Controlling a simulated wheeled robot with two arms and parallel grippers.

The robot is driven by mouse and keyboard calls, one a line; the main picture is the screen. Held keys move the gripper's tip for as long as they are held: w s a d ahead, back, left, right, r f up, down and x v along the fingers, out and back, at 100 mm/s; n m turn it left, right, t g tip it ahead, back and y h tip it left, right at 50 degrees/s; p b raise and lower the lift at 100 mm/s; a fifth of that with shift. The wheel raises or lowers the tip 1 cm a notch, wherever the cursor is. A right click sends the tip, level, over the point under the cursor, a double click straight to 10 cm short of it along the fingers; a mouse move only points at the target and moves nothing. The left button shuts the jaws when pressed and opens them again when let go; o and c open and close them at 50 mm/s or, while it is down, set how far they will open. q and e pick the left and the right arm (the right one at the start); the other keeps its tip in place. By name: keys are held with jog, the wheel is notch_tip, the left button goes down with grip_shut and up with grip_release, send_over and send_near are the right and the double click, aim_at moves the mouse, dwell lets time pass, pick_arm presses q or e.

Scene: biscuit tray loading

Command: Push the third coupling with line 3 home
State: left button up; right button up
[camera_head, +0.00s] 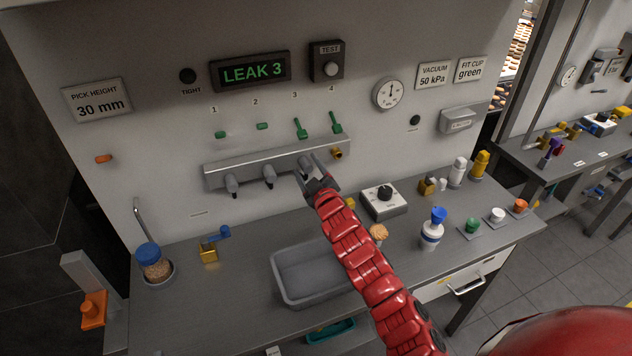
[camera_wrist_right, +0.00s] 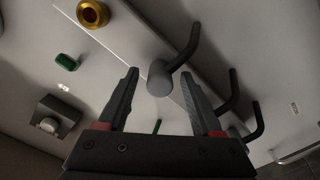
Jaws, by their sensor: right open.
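The grey manifold bar (camera_head: 262,163) runs along the wall below the numbers 1 to 4. Dark couplings with bent lines sit at the first (camera_head: 232,186), second (camera_head: 269,176) and third (camera_head: 305,161) places; a brass port (camera_head: 338,153) without a line is at the fourth. My right gripper (camera_head: 309,170) is open at the third coupling. In the right wrist view, the third coupling's grey round end (camera_wrist_right: 160,79) lies between the spread fingertips (camera_wrist_right: 159,73), its dark line (camera_wrist_right: 190,45) bending away. Contact cannot be told. A display (camera_head: 250,73) reads "LEAK 3". My left gripper is not in view.
Green levers (camera_head: 299,129) stand above the manifold. A grey bin (camera_head: 281,285) is on the bench below, beneath my right arm. A dial box (camera_head: 384,207) and several bottles (camera_head: 458,170) stand to the right. The bench's left middle is mostly clear.

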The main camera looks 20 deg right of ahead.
jog(key=s+b, duration=0.2)
jog(key=s, duration=1.5)
jog(key=shift+d+b, duration=0.3)
jog(key=shift+b, duration=0.1)
jog(key=shift+s, duration=0.1)
